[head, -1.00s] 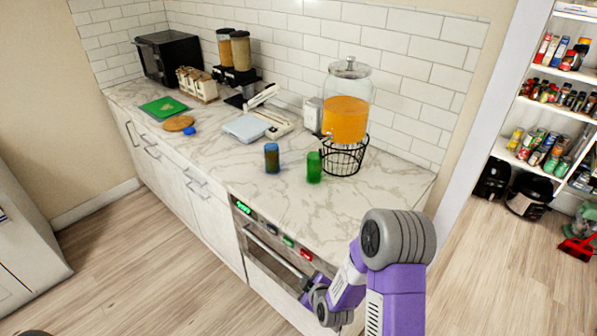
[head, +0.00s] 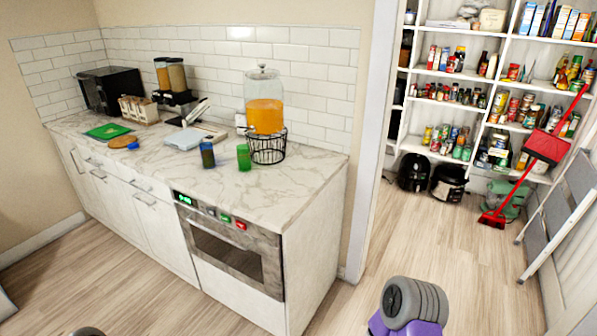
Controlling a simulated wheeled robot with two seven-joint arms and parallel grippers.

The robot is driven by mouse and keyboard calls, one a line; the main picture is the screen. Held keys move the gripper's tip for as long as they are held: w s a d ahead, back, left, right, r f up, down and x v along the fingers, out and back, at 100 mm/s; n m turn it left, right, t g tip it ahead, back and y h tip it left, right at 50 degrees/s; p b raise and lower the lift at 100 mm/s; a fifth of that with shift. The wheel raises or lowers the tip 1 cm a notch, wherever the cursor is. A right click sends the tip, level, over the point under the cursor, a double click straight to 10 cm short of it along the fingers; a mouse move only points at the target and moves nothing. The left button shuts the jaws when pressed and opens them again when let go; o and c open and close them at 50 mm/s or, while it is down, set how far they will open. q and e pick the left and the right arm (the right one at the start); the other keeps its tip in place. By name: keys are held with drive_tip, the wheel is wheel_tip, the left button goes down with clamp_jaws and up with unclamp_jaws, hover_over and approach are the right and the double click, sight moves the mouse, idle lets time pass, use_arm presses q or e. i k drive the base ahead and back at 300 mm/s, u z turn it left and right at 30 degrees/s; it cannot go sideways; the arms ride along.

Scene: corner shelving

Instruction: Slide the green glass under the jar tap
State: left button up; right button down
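The green glass (head: 243,158) stands upright on the marble counter, just left of the wire stand. The glass jar (head: 265,104) holds orange liquid and sits on a black wire stand (head: 268,149). Its tap is too small to make out clearly. A blue glass (head: 207,155) stands left of the green one. A purple and grey part of my arm shows at the bottom right, away from the counter. Neither gripper is in view.
The counter (head: 300,172) ends at a right edge beside the wall. A built-in oven (head: 232,246) is below. A white scale-like box (head: 184,139) and a green board (head: 107,131) lie left. Pantry shelves, a red broom (head: 508,190) and a stepladder stand right; open wood floor lies between.

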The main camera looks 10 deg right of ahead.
sight(244, 158)
drive_tip(key=u, duration=1.5)
drive_tip(key=i, duration=1.5)
drive_tip(key=z, duration=0.6)
drive_tip(key=i, duration=1)
drive_tip(key=z, duration=1.15)
